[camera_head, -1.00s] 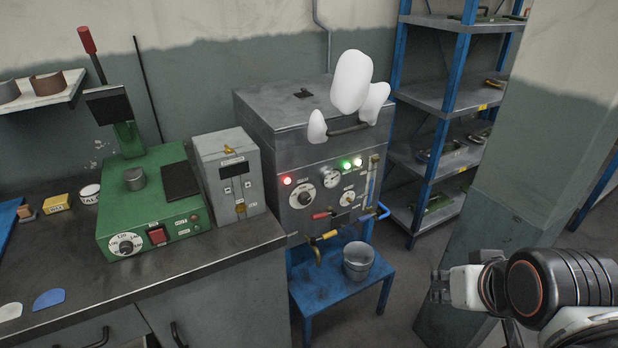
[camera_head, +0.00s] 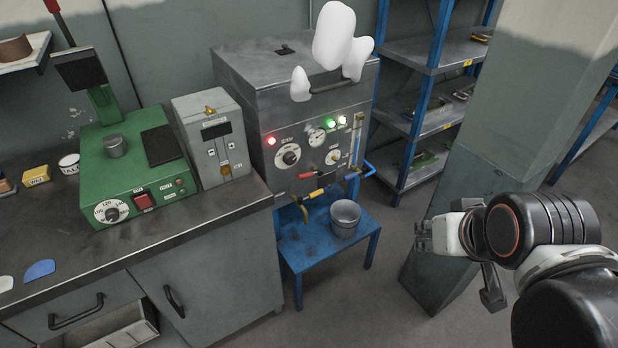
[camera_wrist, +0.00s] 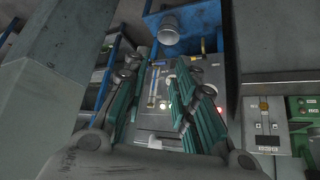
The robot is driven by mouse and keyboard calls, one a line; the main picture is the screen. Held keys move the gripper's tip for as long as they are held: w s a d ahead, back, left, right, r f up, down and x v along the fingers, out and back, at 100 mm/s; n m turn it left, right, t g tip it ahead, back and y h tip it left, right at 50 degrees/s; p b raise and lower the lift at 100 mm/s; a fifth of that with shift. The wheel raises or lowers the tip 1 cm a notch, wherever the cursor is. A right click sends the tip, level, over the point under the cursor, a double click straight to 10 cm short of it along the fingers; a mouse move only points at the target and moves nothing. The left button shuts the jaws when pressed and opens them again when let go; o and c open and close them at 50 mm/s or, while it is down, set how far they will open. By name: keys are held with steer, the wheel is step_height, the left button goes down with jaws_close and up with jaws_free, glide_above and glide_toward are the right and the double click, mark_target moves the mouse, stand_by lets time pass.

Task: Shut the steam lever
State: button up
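A grey metal steam box (camera_head: 300,100) stands behind the bench's right end, with large white puffs (camera_head: 334,36) at its lid. Its front panel carries a dial, a gauge, lamps and small handles: a red one (camera_head: 307,175), a yellow one (camera_head: 316,193) and a blue one (camera_head: 369,170). I cannot read which is labelled steam. My gripper (camera_head: 424,236) is to the right of the box, apart from it and empty. In the wrist view its green-padded fingers (camera_wrist: 160,90) are spread, with the panel (camera_wrist: 158,88) upside down beyond them, partly hidden.
A metal bucket (camera_head: 345,218) stands on a low blue stand (camera_head: 328,243) below the panel. A grey pillar (camera_head: 505,130) is close behind my arm. The bench (camera_head: 200,222) holds a green machine (camera_head: 140,175) and a grey control box (camera_head: 212,140). Open floor lies before the stand.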

steer(key=shift+w, duration=0.1)
jaws_close()
steer(key=w+a+f+m+y+p, duration=0.1)
steer(key=w+a+m, duration=0.3)
steer(key=w, duration=0.5)
steer(key=w+a+f+m+t+y, duration=0.1)
steer(key=w+a+m+y, duration=0.1)
steer(key=w+m, duration=0.6)
steer(key=w+a+f+m+y+p, duration=0.15)
steer(key=w+a+m, duration=0.25)
steer(key=w, duration=0.7)
steer(key=w+a+f+m+y, duration=0.1)
steer(key=w+f+m, duration=0.3)
steer(key=f, duration=0.4)
steer(key=w+a+f+m+y, duration=0.1)
steer(key=w+a+f+m, duration=0.3)
steer(key=f, duration=0.4)
steer(key=w+a+f+m+t+y+p, duration=0.1)
steer(key=w+f+m, duration=0.3)
steer(key=f, duration=0.5)
steer(key=shift+w+a+m, duration=0.2)
steer(key=shift+a+m, duration=0.5)
steer(key=shift+m, duration=0.5)
steer(key=shift+f, duration=0.1)
